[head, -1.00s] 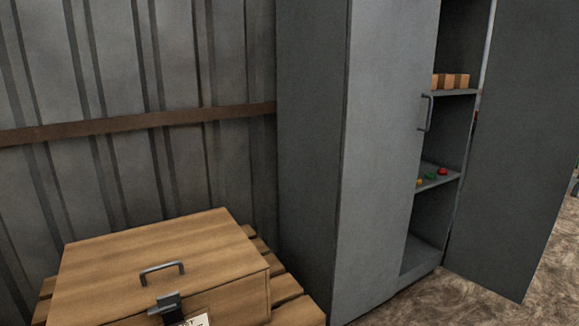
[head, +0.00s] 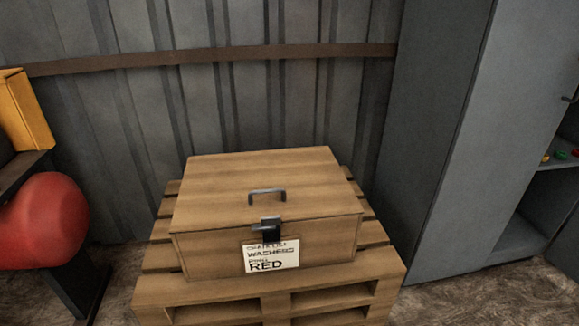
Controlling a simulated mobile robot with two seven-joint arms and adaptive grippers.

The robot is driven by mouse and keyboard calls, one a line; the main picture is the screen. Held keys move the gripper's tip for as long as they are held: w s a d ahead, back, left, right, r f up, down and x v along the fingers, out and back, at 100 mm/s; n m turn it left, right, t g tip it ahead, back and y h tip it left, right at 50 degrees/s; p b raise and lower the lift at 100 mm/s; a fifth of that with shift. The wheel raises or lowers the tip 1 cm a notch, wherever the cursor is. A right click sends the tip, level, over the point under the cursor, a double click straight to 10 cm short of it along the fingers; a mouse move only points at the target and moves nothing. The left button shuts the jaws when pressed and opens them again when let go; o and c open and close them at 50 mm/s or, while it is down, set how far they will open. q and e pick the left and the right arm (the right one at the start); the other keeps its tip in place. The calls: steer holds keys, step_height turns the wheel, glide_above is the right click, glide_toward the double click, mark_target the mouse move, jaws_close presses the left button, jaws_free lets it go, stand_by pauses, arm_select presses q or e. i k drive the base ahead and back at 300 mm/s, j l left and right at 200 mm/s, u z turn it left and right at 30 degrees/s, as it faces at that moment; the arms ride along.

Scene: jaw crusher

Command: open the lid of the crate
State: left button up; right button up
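The wooden crate (head: 210,250) sits on a wooden pallet (head: 215,294) in the middle of the head view. Its flat lid (head: 240,178) is down. A dark metal handle (head: 267,191) stands on the lid near its front edge. A dark latch (head: 266,229) sits at the front, where the lid meets the crate's front wall. Neither of my grippers shows in the view.
A grey cabinet (head: 430,130) stands at the right, with shelves holding small coloured items. A red rounded object (head: 42,221) and a yellow object (head: 26,112) are at the left. A corrugated wall (head: 220,110) is behind the crate. Bare floor (head: 490,298) shows at the lower right.

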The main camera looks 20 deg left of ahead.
mark_target(228, 190)
steer(key=i+u, duration=0.1)
steer(key=u, duration=0.25)
steer(key=i+j+u, duration=0.1)
steer(key=u, duration=0.25)
steer(key=i+u, duration=0.1)
steer(key=u, duration=0.25)
